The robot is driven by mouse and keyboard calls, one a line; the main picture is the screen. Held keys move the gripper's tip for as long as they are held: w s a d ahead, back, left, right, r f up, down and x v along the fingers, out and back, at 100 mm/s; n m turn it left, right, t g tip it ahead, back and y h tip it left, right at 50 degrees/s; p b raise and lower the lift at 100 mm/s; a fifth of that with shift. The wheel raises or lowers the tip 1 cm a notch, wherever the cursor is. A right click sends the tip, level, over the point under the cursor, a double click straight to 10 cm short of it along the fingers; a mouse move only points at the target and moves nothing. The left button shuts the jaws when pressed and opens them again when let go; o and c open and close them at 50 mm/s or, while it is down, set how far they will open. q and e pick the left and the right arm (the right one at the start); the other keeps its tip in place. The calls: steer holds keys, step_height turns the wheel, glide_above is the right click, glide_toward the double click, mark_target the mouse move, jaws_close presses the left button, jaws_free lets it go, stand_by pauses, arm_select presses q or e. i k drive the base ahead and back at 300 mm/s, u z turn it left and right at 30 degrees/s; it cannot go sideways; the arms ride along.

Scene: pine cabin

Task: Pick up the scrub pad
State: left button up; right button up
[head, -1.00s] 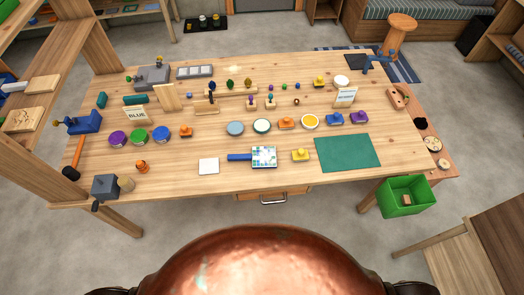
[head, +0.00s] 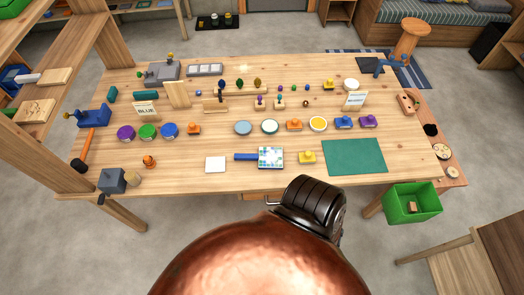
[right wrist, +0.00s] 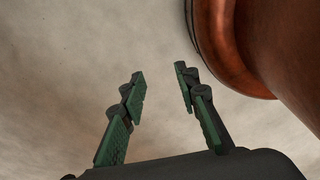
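I cannot tell for certain which thing is the scrub pad. A flat white square (head: 215,164) lies at the front left of the wooden table. To its right lies a blue-handled piece with a speckled white, green and blue square face (head: 270,157). A small dark lump (head: 430,129) sits at the table's right edge. My right gripper (right wrist: 160,84) is open and empty in the right wrist view, its green-padded fingers apart over bare floor. The head view shows a dark link of my right arm but not that gripper. My left gripper is not in view.
The table (head: 230,183) carries several coloured discs and knobbed blocks in a row. A green mat (head: 354,157) lies front right, with a yellow knobbed block (head: 307,157) beside it. A green bin (head: 412,203) stands off the front right corner. A grey block (head: 112,181) is at the front left.

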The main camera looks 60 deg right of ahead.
mark_target(308, 156)
steer(key=u, duration=0.35)
steer(key=k, duration=1.45)
steer(key=z, duration=1.25)
steer(key=i, duration=0.45)
